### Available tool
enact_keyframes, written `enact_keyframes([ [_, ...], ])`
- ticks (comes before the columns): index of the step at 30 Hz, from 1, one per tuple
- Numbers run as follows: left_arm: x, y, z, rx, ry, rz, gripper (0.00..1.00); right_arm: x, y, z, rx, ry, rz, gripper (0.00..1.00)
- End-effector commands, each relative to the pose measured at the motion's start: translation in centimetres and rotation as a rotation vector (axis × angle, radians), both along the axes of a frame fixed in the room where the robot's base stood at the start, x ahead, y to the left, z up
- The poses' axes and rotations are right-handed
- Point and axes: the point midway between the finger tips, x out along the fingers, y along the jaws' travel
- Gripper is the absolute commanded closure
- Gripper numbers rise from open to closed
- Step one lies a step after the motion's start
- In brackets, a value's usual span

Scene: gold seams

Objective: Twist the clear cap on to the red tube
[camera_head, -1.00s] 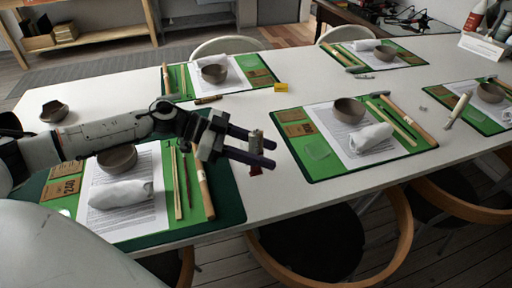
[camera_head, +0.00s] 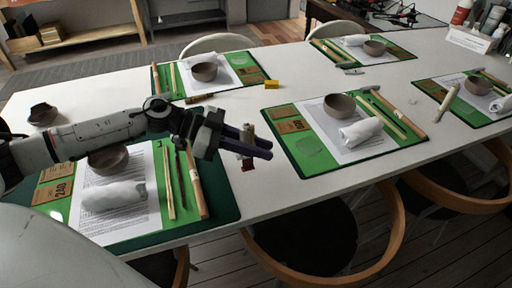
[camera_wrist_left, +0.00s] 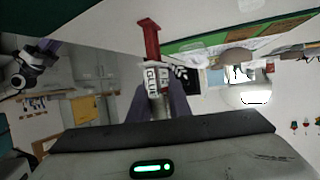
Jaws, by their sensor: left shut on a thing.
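My left gripper (camera_head: 258,146), coming in from the left, is shut on a small tube (camera_head: 249,135) above the table. In the left wrist view the tube has a white label reading "GLUE" (camera_wrist_left: 153,79) and a red, flared end (camera_wrist_left: 149,38) pointing away from the fingers. In the head view the red end (camera_head: 248,164) hangs below the fingers. I cannot make out a clear cap; part of the tube is hidden between the fingers. A dark and white jointed part (camera_wrist_left: 32,66) at the left wrist view's left edge looks like my other arm; its jaws are unclear.
The white table (camera_head: 240,195) carries several green place mats with bowls, wooden sticks and rolled cloths. A transparent flat piece (camera_head: 310,146) lies on the middle mat. Wooden chairs (camera_head: 385,225) line the near edge.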

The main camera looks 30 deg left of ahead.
Motion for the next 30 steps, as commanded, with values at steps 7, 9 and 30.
enact_keyframes([
  [7,0.1,0.0,5.5,0.001,-0.007,0.0,1.0,0.0,0.0,1.1,-0.004,0.001,0.001,0.69],
  [9,0.1,0.0,6.7,0.002,-0.005,0.0,1.0,-0.1,0.0,1.3,-0.005,0.002,0.0,0.69],
  [30,-0.6,-0.9,8.7,-0.003,0.001,-0.015,1.0,-0.3,-0.1,1.0,-0.003,0.009,-0.004,0.69],
])
